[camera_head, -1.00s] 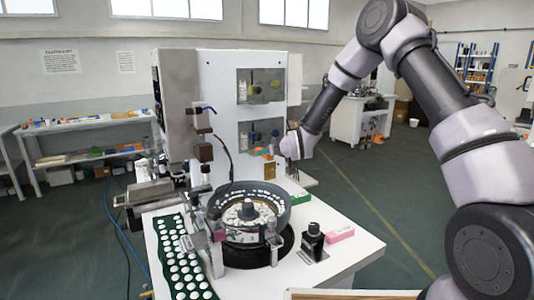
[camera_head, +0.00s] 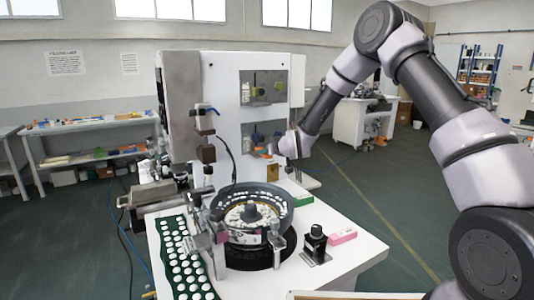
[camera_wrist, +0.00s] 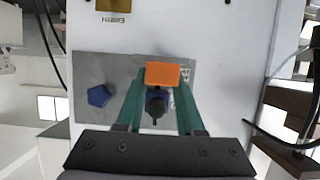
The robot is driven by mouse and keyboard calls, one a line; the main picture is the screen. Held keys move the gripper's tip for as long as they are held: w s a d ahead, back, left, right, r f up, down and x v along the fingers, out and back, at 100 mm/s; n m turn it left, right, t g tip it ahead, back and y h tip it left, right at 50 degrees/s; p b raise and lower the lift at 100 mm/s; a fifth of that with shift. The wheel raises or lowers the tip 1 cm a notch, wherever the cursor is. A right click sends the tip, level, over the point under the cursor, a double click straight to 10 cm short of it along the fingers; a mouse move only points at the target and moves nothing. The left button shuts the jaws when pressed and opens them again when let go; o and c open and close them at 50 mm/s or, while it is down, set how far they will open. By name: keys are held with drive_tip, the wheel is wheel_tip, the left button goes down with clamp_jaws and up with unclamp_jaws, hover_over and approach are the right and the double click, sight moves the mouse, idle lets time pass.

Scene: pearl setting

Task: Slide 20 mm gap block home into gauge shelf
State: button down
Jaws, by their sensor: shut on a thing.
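An orange block (camera_wrist: 162,74) sits between the green fingertips of my gripper (camera_wrist: 162,88) in the wrist view. My gripper is shut on it, in front of a grey recessed panel (camera_wrist: 90,72) in the white cabinet face. In the head view my gripper (camera_head: 276,150) is at the cabinet's lower window (camera_head: 253,128), with the orange block (camera_head: 268,148) small at its tip. A dark round part (camera_wrist: 157,103) shows between the fingers behind the block. I cannot clearly pick out the gauge shelf or tell whether the block touches it.
A blue knob (camera_wrist: 98,96) lies beside the fingers. A labelled brass-coloured block (camera_wrist: 113,4) is on the cabinet face. Dark cables (camera_wrist: 288,95) hang at one side. Below stand a round bowl feeder (camera_head: 250,207) and a pink block (camera_head: 343,237) on the white table (camera_head: 345,265).

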drive_tip(key=shift+w+a, duration=0.4)
drive_tip(key=shift+w, duration=0.15)
drive_tip(key=shift+c, duration=2.2)
unclamp_jaws()
drive_tip(key=s+d+r+m+g+h, duration=0.1)
drive_tip(key=s+d+r+m+h, duration=0.2)
drive_tip(key=s+d+r, duration=0.85)
drive_tip(key=s+d+r+m+h, duration=0.2)
drive_tip(key=s+d+r, duration=0.65)
drive_tip(key=d, duration=0.55)
drive_tip(key=s+d+r+m+g, duration=0.1)
drive_tip(key=s+d+m, duration=0.1)
drive_tip(key=s, duration=0.6)
drive_tip(key=s+d+r+m+g, duration=0.1)
drive_tip(key=s+d, duration=0.3)
drive_tip(key=s, duration=0.4)
drive_tip(key=s+d+r+m+g, duration=0.1)
drive_tip(key=s+d+r+m, duration=0.2)
drive_tip(key=s, duration=0.5)
drive_tip(key=shift+h, duration=0.3)
